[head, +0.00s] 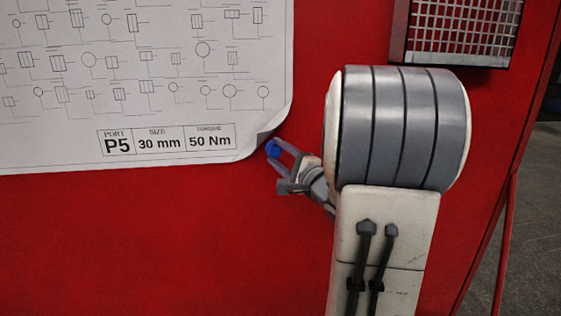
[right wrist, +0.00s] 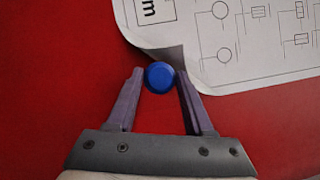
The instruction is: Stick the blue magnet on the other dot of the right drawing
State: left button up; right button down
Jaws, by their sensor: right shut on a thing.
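A white drawing (head: 190,95) hangs on a red panel, with rows of small symbols and a box reading P5, 30 mm, 50 Nm. Its lower right corner (right wrist: 165,54) curls away from the panel. The round blue magnet (head: 272,149) is between the fingertips of my right gripper (head: 279,153), just off that curled corner. The right wrist view shows the magnet (right wrist: 160,76) held between both fingertips, overlapping the curl's edge. I cannot tell whether it touches the panel. No dot shows clearly. My left gripper is out of view.
A metal mesh basket (head: 463,30) is fixed on the red panel (head: 150,250) at the upper right. The panel below the drawing is bare. The panel's right edge and a grey floor (head: 535,200) show at the far right.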

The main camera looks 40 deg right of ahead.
jog(key=shift+w+d, duration=0.45)
jog(key=shift+w, duration=0.35)
jog(key=shift+w+d+r, duration=0.1)
jog(key=shift+w+d, duration=0.15)
jog(key=shift+w, duration=0.1)
jog(key=shift+w+d+p, duration=0.3)
jog(key=shift+w+d, duration=0.05)
jog(key=shift+w, duration=0.25)
jog(key=shift+w+d+p, duration=0.3)
jog(key=shift+w+d, duration=0.05)
jog(key=shift+w, duration=0.2)
jog(key=shift+c, duration=1)
grip_release()
